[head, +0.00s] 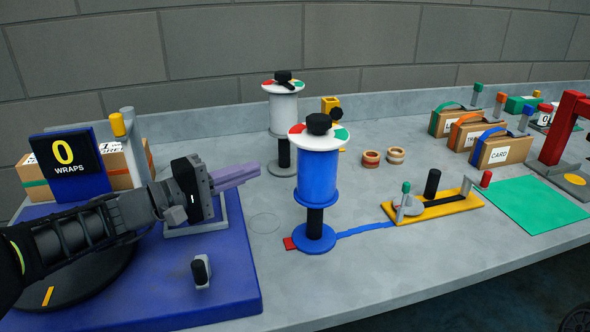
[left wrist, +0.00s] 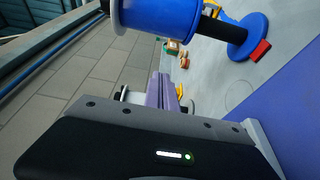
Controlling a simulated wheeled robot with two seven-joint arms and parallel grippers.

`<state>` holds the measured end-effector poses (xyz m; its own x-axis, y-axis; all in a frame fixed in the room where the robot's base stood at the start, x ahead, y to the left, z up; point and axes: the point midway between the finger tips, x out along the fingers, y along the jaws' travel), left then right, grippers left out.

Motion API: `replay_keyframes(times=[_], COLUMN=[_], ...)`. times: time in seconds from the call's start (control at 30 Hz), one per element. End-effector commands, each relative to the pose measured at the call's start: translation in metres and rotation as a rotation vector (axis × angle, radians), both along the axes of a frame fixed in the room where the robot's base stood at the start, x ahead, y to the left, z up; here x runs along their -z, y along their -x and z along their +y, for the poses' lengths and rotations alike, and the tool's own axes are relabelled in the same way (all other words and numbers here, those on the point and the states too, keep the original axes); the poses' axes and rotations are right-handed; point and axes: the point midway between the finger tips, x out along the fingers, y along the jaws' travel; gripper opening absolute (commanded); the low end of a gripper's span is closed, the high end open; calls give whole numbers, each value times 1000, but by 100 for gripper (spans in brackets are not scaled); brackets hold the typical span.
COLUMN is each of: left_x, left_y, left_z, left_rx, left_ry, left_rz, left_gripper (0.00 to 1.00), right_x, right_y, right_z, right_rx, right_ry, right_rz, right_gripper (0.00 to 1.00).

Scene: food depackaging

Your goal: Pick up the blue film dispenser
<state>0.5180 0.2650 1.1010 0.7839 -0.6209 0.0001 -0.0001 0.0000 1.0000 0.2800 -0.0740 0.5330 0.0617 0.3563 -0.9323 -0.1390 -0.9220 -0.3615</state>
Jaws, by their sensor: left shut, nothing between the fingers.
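The blue film dispenser (head: 318,179) stands upright on the grey bench in the middle of the head view. It has a blue roll, a white top disc with coloured patches, a black knob, a black post and a round blue base. It also shows, tilted and cut off, at the top of the left wrist view (left wrist: 160,15). My left gripper (head: 256,170) is shut and empty, its purple fingers pointing right. It is to the left of the dispenser with a gap between them. The shut fingers also show in the left wrist view (left wrist: 168,80). My right gripper is not in view.
A white film dispenser (head: 283,108) stands behind the blue one. A blue platform (head: 230,285) with a wrap counter (head: 68,160) is at left. A yellow-based device (head: 440,207), a green mat (head: 538,206) and several boxes (head: 500,150) are to the right. Two rings (head: 371,158) lie behind.

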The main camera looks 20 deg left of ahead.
Motion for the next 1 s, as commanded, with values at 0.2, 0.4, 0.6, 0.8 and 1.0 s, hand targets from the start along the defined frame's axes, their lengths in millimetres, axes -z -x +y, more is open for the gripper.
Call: replay_keyframes(times=[0.2, 0.4, 0.6, 0.8, 1.0], left_x=[-1, -1, -2, -2, -2], left_y=[-5, -22, -53, -76, -51], left_z=[-4, -19, -43, -67, -80], left_rx=[1, 4, 5, 1, 0], left_ry=[0, 1, 1, 2, 0], left_rz=[0, 1, 2, 1, 0], left_gripper=[0, 0, 0, 0, 0], right_x=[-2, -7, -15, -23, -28], right_y=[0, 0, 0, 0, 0], right_z=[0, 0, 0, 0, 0], right_rx=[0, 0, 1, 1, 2], right_ry=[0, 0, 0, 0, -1], right_rz=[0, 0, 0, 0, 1], right_gripper=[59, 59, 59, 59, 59])
